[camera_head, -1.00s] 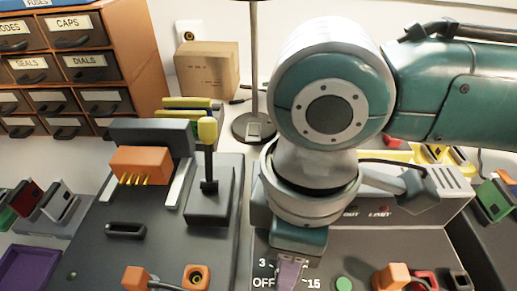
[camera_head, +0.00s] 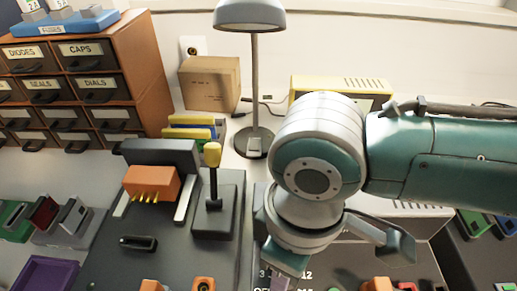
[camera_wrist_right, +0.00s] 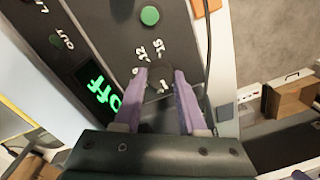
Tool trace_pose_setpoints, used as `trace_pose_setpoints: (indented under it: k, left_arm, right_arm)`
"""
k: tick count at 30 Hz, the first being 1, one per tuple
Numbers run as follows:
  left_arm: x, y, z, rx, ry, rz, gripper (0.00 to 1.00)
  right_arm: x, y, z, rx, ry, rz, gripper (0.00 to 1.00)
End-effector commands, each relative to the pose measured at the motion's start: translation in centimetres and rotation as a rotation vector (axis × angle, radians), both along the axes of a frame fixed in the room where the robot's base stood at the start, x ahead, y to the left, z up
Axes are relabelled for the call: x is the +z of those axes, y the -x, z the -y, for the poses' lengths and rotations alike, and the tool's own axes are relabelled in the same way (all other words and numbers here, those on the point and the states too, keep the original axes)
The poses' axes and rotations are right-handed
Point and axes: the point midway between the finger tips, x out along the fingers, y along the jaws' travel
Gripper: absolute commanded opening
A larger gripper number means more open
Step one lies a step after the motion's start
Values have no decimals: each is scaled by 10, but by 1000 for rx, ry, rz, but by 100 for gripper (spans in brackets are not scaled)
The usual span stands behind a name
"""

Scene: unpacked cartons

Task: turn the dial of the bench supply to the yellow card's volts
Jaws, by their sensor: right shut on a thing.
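My right gripper (camera_wrist_right: 160,74) has its two purple fingers on either side of the small dark dial (camera_wrist_right: 158,84) of the bench supply, shut on it. In the head view the gripper (camera_head: 280,283) is at the bottom edge, beside the panel numbers, and my wrist covers much of the supply. The dial's pointer direction is not clear. I cannot make out a yellow card with volts. My left gripper is not in view.
A desk lamp (camera_head: 250,15), a cardboard box (camera_head: 209,83) and a yellow vented case (camera_head: 340,87) stand behind. Labelled drawers (camera_head: 85,80) fill the back left.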

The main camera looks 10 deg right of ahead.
Motion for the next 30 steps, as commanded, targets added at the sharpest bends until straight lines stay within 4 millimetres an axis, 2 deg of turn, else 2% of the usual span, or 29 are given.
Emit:
trace_pose_setpoints:
  k: [1,3,12,21,30]
  left_arm:
    - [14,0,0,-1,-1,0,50]
    - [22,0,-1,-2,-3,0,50]
    - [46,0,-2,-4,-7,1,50]
    - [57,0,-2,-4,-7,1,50]
    - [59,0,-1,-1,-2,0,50]
  right_arm:
    - [7,2,-1,-43,0,-5,0]
    - [6,2,0,-103,0,-5,0]
    - [4,1,0,-331,-1,-4,0]
    - [2,1,0,-464,-2,-2,0]
    - [0,0,0,-500,-2,0,0]
